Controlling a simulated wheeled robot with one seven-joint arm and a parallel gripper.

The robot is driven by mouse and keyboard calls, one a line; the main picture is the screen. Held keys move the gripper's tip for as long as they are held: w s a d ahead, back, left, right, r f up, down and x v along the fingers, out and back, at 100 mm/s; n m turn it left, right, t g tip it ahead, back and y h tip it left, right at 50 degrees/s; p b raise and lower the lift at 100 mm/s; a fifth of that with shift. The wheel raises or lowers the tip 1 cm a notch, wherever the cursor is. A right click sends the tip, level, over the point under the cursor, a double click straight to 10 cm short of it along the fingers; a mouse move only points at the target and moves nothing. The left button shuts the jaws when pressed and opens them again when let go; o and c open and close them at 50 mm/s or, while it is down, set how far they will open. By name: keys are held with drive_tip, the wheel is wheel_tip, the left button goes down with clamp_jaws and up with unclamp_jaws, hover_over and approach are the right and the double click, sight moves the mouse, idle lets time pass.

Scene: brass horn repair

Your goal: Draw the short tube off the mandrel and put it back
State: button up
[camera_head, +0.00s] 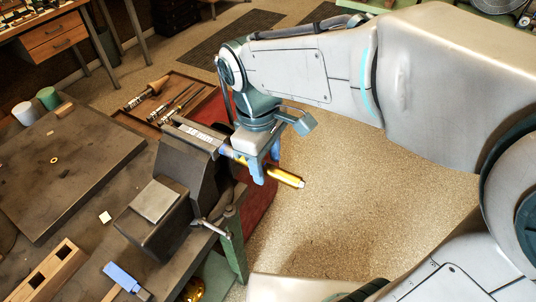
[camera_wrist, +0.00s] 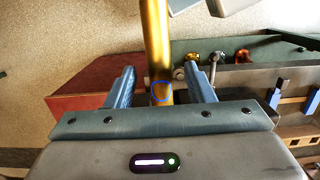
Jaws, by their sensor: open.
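The short tube (camera_head: 286,178) is a golden brass cylinder that sticks out to the right from the dark bench vise (camera_head: 192,165), beyond the table edge. A small pale tip, seemingly the mandrel's end (camera_head: 301,184), shows at its far end; the rest of the mandrel is hidden. My gripper (camera_head: 265,165) is over the tube with its blue fingers pointing down. In the wrist view, the tube (camera_wrist: 156,45) runs between the open fingers (camera_wrist: 161,88), with a gap on both sides. A blue ring mark shows on the brass between the fingers.
A wooden tray (camera_head: 175,88) with mandrels and tools lies behind the vise. A dark plate (camera_head: 60,165), a wooden block (camera_head: 50,268) and a blue item (camera_head: 122,277) are on the bench. The floor (camera_head: 370,190) right of the tube is clear.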

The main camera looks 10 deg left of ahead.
drive_tip(key=shift+f, duration=0.25)
clamp_jaws()
drive_tip(key=s+d, duration=0.3)
drive_tip(key=d, duration=0.5)
drive_tip(key=s+d, duration=0.3)
drive_tip(key=d, duration=0.5)
drive_tip(key=shift+s+d, duration=0.15)
drive_tip(key=shift+s, duration=0.25)
idle(1.1)
